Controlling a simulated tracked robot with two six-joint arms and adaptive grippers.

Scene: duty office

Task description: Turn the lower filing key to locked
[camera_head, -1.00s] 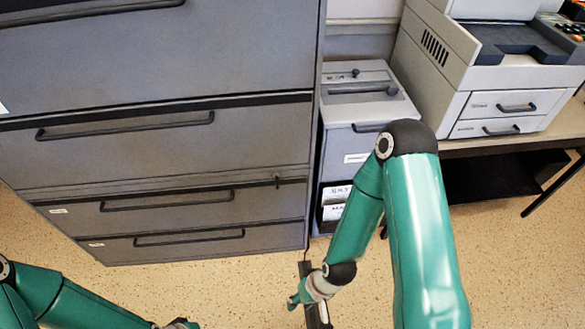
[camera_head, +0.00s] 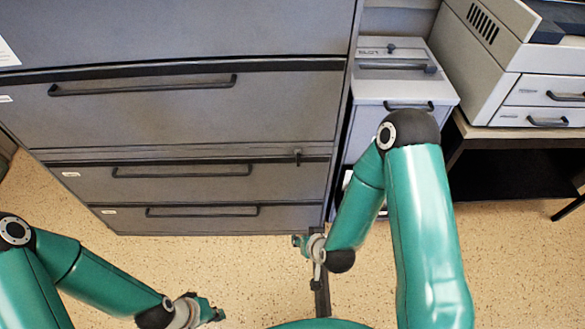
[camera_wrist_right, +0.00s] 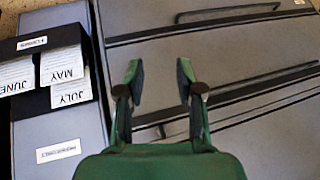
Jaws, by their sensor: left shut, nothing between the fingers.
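The lower filing key (camera_head: 297,155) is a small dark piece at the right end of the strip above the lower drawers of the grey filing cabinet (camera_head: 190,118). Its exact turn is too small to read. My right gripper (camera_head: 299,241) is near the cabinet's bottom right corner in the head view, below the key and apart from it. In the right wrist view my right gripper (camera_wrist_right: 159,72) is open and empty, with drawer fronts behind it; I cannot make out the key there. My left gripper (camera_head: 215,313) is shut and empty, low over the floor.
A narrow grey unit (camera_head: 402,91) stands right of the cabinet; its month cards (camera_wrist_right: 62,66) show in the wrist view. A printer (camera_head: 510,60) sits on a table further right. Speckled floor (camera_head: 255,270) in front of the cabinet is clear.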

